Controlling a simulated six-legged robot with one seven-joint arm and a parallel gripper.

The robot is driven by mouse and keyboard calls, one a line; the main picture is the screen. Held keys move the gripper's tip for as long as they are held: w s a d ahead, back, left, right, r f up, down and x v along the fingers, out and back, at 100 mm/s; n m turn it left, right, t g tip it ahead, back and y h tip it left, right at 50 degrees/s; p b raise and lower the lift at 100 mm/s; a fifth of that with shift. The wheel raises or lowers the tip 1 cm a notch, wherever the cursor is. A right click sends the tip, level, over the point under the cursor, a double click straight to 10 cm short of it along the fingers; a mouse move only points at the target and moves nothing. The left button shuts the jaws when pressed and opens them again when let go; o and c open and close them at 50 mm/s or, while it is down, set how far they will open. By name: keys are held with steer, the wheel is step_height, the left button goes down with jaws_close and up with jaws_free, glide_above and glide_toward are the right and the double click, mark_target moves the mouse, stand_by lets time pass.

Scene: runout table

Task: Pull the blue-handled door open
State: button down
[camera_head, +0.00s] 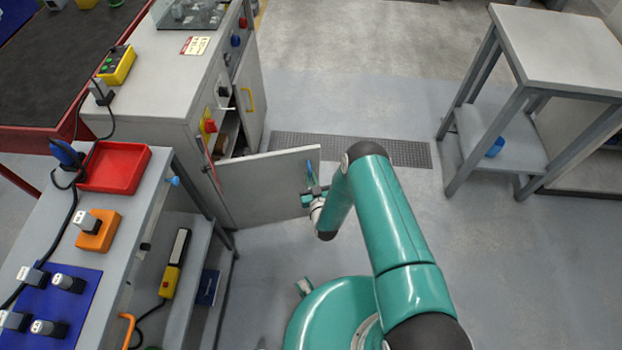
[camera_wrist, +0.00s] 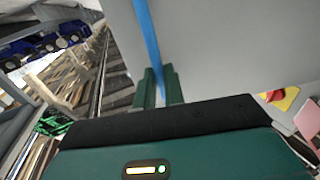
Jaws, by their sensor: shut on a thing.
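The blue-handled door (camera_head: 268,186) is a grey panel on the cabinet (camera_head: 200,120), and it stands swung well open, out from the cabinet front. Its blue handle (camera_head: 309,170) is near the door's free edge. My gripper (camera_head: 312,196) is at that handle, at the end of my teal arm. In the wrist view the blue handle (camera_wrist: 146,40) runs down between the two green fingers of my gripper (camera_wrist: 160,88), which are shut on it. The grey door face (camera_wrist: 225,45) fills the upper right there. The handle's lower end is hidden by the gripper body.
A second door with a yellow handle (camera_head: 248,99) stands ajar behind. A workbench with a red tray (camera_head: 115,167) is at the left, and a grey table (camera_head: 570,50) at the right. The floor between (camera_head: 350,100) is clear, with a dark grating (camera_head: 400,151).

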steer(key=shift+s+a, duration=0.2)
steer(key=shift+a, duration=0.35)
steer(key=c, duration=1.5)
jaws_free()
steer(key=shift+c, duration=0.2)
steer(key=shift+o, duration=0.2)
steer(key=shift+d, duration=0.15)
steer(key=shift+d, duration=0.1)
steer(key=v, duration=1.3)
steer(key=shift+s+d, duration=0.15)
steer(key=shift+s, duration=0.15)
